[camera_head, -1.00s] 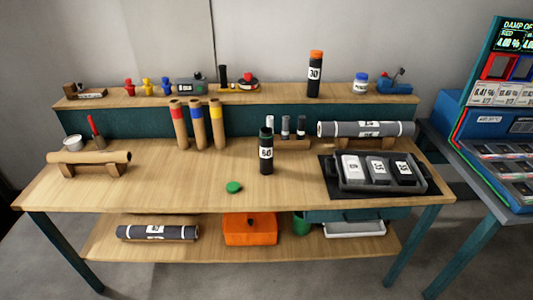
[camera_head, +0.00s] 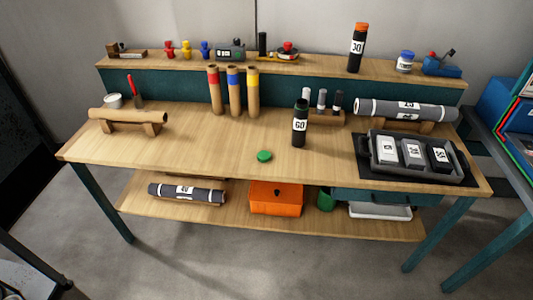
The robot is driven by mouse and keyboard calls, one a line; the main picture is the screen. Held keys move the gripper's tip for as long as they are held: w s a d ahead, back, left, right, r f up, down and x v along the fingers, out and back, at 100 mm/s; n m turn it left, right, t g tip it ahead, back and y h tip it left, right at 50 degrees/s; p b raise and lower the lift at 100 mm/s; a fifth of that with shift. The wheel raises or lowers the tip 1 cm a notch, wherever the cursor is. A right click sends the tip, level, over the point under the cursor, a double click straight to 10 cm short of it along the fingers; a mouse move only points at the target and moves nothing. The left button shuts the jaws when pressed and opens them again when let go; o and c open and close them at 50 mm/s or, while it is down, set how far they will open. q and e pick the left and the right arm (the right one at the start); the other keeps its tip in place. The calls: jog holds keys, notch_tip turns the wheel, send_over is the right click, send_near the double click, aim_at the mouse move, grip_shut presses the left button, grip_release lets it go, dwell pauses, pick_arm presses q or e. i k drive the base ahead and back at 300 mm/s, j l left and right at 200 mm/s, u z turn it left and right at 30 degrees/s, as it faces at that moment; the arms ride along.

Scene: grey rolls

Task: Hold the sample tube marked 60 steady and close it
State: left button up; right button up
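The sample tube marked 60 (camera_head: 300,126) stands upright on the workbench, right of the middle. It is black with a white label, and a green ring shows near its top; its open end is too small to make out. A green round cap (camera_head: 264,155) lies on the bench top, in front of the tube and to its left, apart from it. Neither of my grippers shows in the head view.
Behind the tube is a small rack (camera_head: 322,112) with grey and black pieces. To the right are a grey roll (camera_head: 405,109) on a cradle and a dark tray (camera_head: 375,165). Cardboard tubes (camera_head: 234,95) stand behind left. The bench front around the cap is clear.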

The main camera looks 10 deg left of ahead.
aim_at(301, 108)
jog(key=i+l+u, duration=0.25)
jog(key=i+l, duration=0.15)
jog(key=i+l+u, duration=0.25)
jog(key=i+l, duration=0.2)
jog(key=i+l+u, duration=0.2)
jog(key=i+l, duration=0.15)
jog(key=l, duration=0.25)
